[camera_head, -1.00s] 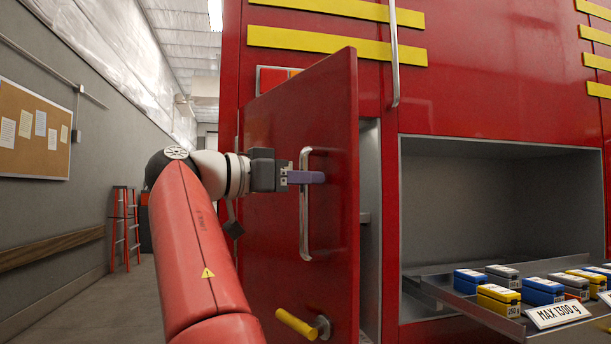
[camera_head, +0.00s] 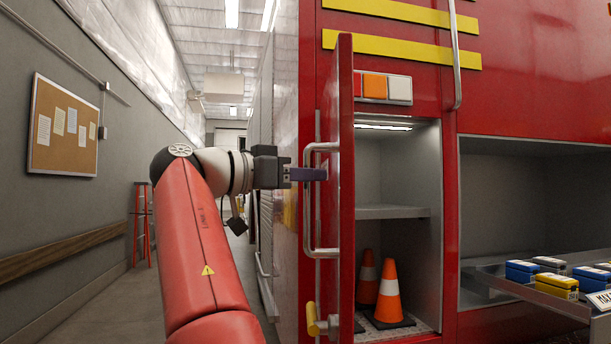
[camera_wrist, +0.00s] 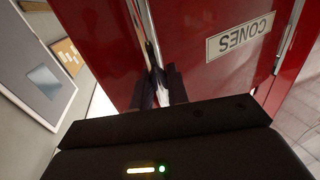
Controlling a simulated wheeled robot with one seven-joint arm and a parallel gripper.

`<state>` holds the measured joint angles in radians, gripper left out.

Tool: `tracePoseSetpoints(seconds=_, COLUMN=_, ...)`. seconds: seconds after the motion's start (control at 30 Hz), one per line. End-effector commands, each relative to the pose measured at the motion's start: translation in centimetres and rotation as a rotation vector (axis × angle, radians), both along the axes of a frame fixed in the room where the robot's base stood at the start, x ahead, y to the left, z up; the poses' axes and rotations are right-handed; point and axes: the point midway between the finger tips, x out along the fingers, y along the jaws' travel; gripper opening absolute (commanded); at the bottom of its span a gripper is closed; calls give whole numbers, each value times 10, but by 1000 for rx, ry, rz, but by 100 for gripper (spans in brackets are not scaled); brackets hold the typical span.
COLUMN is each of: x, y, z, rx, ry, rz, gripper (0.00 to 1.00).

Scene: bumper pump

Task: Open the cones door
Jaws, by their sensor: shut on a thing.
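The cones door (camera_head: 346,190) is a red panel with a metal bar handle (camera_head: 308,215), seen nearly edge-on and swung wide open in the head view. My gripper (camera_head: 318,174) is shut on the upper part of that handle. In the wrist view the door (camera_wrist: 190,60) carries a "CONES" label (camera_wrist: 240,36), and the handle (camera_wrist: 146,30) runs into my gripper (camera_wrist: 160,88). Orange traffic cones with white bands, the front one (camera_head: 389,292) and one behind it (camera_head: 368,280), stand upright on the compartment floor.
A yellow knob (camera_head: 312,318) sits low on the door. A shelf (camera_head: 392,211) crosses the lit compartment. To the right, a pulled-out tray (camera_head: 530,292) holds several small boxes. A corridor with an orange ladder (camera_head: 143,225) lies to the left.

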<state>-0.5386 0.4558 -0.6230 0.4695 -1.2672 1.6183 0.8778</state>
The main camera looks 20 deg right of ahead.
Motion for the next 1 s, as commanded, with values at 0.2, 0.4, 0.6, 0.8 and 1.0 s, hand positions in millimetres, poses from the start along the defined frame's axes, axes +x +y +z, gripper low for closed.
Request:
tracePoseSetpoints(seconds=0.2, x=2, y=0, z=1, rx=-4, ry=1, rz=4, gripper=0)
tracePoseSetpoints(seconds=0.4, x=3, y=0, z=1, rx=-5, ry=1, rz=5, gripper=0)
tracePoseSetpoints(seconds=0.6, x=2, y=0, z=1, rx=-5, ry=1, rz=4, gripper=34)
tracePoseSetpoints(seconds=0.8, x=2, y=0, z=1, rx=-3, ry=1, rz=3, gripper=34)
tracePoseSetpoints(seconds=1.0, x=1, y=11, z=1, rx=-4, ry=1, rz=6, gripper=34)
